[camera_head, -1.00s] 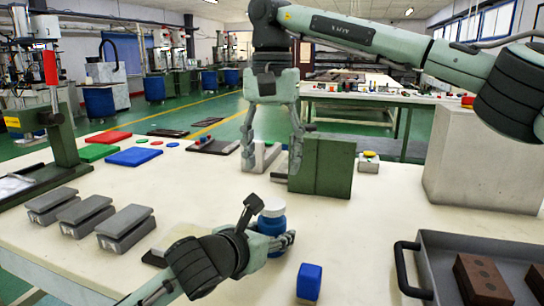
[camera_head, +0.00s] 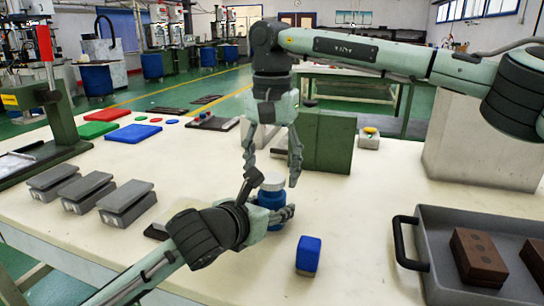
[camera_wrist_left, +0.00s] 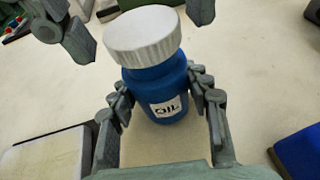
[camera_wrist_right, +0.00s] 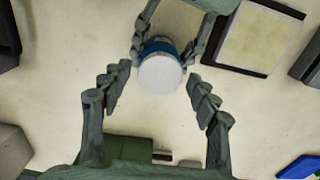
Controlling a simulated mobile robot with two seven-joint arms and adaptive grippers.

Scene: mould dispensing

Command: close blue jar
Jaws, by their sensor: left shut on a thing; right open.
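The blue jar (camera_head: 271,200), upright on the table, has a white lid (camera_head: 272,183) on its top. In the left wrist view the jar (camera_wrist_left: 155,82) shows an "OIL" label, and its lid (camera_wrist_left: 143,36) looks slightly tilted, though I cannot tell whether it is screwed down. My left gripper (camera_wrist_left: 160,93) is shut around the jar's body from the side. My right gripper (camera_head: 270,174) points down, open, with its fingers spread on either side above the jar. In the right wrist view the lid (camera_wrist_right: 160,74) lies between the open fingers, apart from them.
A blue block (camera_head: 309,255) stands right of the jar. A grey tray (camera_head: 428,268) with brown blocks is at the right. A green block (camera_head: 322,141) stands behind my right gripper. Several grey moulds (camera_head: 125,203) lie at the left.

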